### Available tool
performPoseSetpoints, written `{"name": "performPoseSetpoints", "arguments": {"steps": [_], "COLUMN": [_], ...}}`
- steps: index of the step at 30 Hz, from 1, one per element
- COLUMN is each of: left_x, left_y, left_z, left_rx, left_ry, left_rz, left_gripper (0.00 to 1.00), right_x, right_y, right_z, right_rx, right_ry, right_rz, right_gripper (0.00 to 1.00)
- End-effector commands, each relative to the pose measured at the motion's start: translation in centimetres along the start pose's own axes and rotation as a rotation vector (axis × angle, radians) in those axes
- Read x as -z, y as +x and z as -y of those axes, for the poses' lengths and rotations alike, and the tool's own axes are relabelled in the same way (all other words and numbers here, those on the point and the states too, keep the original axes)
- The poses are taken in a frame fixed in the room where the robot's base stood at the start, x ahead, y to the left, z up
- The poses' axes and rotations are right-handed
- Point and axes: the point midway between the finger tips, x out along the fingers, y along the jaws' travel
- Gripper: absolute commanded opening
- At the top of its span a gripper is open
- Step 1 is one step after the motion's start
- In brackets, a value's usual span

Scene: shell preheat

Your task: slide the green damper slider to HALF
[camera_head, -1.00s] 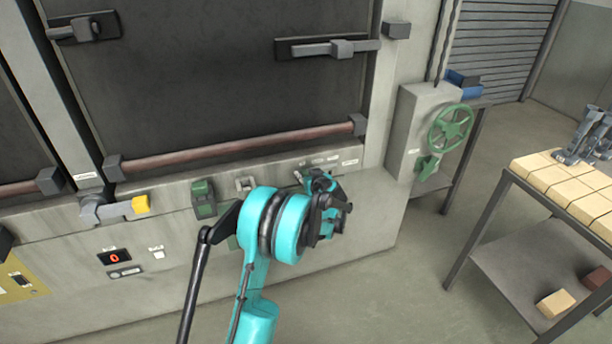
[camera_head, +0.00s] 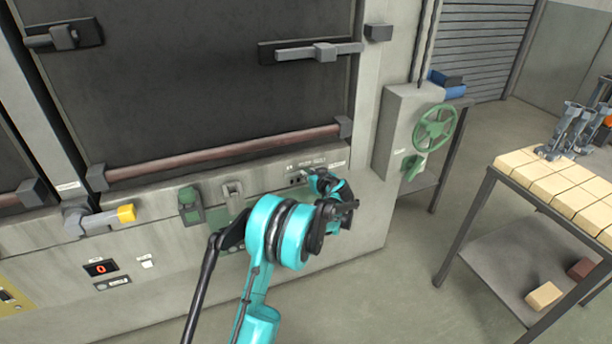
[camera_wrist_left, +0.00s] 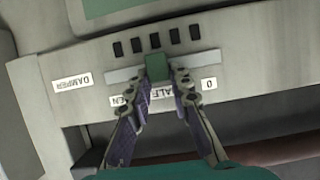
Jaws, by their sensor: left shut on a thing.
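The green damper slider (camera_wrist_left: 157,67) sits in a pale horizontal slot plate (camera_wrist_left: 205,59) in the left wrist view, below a row of dark vents. Small labels show upside down: DAMPER (camera_wrist_left: 73,83), one ending in EN, a partly covered HALF (camera_wrist_left: 164,92), and 0 (camera_wrist_left: 209,85). The slider is close to the HALF label; its exact alignment is hard to tell. My left gripper (camera_wrist_left: 158,77) is shut on the slider, one finger on each side. In the head view my left gripper (camera_head: 322,182) is at the oven's lower front panel and hides the slider. My right gripper is not in view.
A red bar (camera_head: 220,155) runs above the panel. A green switch box (camera_head: 190,204) and a yellow-tipped handle (camera_head: 126,213) are to the left. A green handwheel (camera_head: 435,128) and a table topped with pale bricks (camera_head: 520,170) stand to the right, with open floor between.

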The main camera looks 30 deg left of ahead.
Motion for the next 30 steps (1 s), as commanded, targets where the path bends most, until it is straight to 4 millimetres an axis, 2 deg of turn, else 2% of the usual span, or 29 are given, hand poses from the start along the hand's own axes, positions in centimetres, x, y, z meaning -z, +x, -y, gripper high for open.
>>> {"name": "performPoseSetpoints", "arguments": {"steps": [1, 3, 14, 17, 24, 30], "left_x": [0.0, 0.0, 0.0, 0.0, 0.0, 0.0], "left_y": [0.0, 0.0, -0.5, -1.8, -7.0, -10.5], "left_z": [0.1, 0.1, 0.0, -0.1, 0.0, -0.1], "left_rx": [0.001, 0.001, 0.0, -0.002, -0.002, -0.002], "left_ry": [0.0, 0.0, 0.0, 0.0, 0.001, 0.0], "left_rz": [0.0, 0.0, 0.0, 0.0, 0.0, 0.0], "left_gripper": [0.28, 0.41, 0.41, 0.41, 0.41, 0.41], "right_x": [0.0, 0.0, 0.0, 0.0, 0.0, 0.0], "right_y": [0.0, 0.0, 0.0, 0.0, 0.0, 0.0], "right_z": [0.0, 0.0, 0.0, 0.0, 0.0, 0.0], "right_rx": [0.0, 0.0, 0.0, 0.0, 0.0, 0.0], "right_ry": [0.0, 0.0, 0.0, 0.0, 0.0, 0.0], "right_rz": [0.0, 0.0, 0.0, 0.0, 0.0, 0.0], "right_gripper": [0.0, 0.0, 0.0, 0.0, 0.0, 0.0]}}
